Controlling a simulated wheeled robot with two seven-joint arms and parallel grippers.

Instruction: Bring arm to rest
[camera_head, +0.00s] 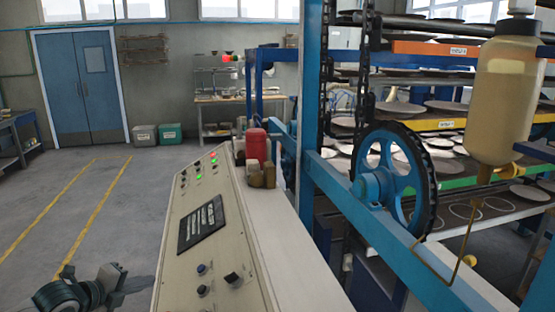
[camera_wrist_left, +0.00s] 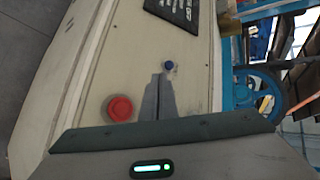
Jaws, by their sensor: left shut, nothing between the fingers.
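My left gripper (camera_head: 150,284) reaches in at the lower left of the head view, beside the near left edge of the control panel (camera_head: 178,250). In the left wrist view my left gripper (camera_wrist_left: 159,77) has its two grey fingers together with nothing between them. They show in front of the panel face, between a red round button (camera_wrist_left: 120,108) and a small blue knob (camera_wrist_left: 169,65). I cannot tell a touch on the panel. The red button does not show in the head view. My right gripper is in neither view.
The panel carries a dark label plate (camera_head: 201,224), a black switch (camera_head: 233,279) and lit green lamps. A blue chain wheel (camera_head: 385,180) and racks of plates stand to the right. A hanging bottle (camera_head: 500,100) is at the right. The floor (camera_head: 60,200) on the left is clear.

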